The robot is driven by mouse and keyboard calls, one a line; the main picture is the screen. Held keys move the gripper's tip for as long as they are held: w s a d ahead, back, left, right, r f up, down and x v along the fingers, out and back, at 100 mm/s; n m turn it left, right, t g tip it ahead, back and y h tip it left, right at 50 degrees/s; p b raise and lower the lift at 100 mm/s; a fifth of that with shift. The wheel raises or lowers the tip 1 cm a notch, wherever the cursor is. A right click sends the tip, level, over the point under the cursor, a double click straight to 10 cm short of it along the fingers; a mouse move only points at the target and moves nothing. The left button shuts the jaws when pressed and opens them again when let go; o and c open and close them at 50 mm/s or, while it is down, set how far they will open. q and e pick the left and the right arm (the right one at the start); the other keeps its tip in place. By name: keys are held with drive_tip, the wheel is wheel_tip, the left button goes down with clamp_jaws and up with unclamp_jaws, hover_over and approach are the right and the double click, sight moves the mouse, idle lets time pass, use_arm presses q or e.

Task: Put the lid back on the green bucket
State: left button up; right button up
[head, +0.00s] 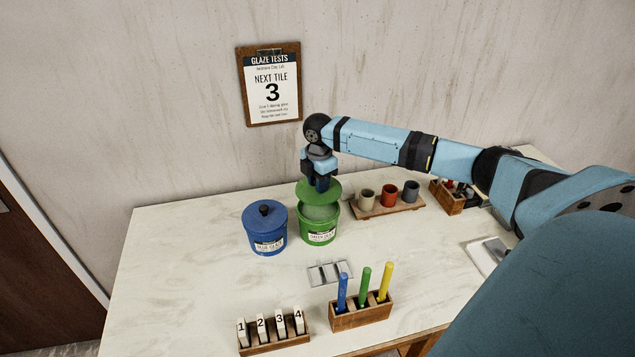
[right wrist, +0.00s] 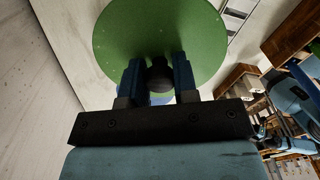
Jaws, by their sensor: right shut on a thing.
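The green bucket (head: 318,234) stands upright on the table, with a white label on its front and its pale inside partly showing. My right gripper (head: 321,186) is above its back rim, shut on the dark knob of the green lid (head: 309,189). The lid is tilted in the head view and covers the rear of the bucket's mouth; whether it touches the rim I cannot tell. In the right wrist view, the lid (right wrist: 160,35) fills the top middle, with its knob (right wrist: 159,76) between the two fingers. My left gripper is not in view.
A blue lidded bucket (head: 265,232) stands close left of the green one. A wooden tray (head: 388,207) with three cups is to the right. In front are a small metal palette (head: 329,273), a block with coloured sticks (head: 361,313) and numbered tiles in a rack (head: 273,344).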

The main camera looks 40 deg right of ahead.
wheel_tip(320, 180, down, 3)
drive_tip(key=b, duration=0.2)
drive_tip(key=shift+b, duration=0.35)
drive_tip(key=shift+f, duration=1.1)
drive_tip(key=shift+r, duration=0.1)
drive_tip(key=shift+p, duration=0.5)
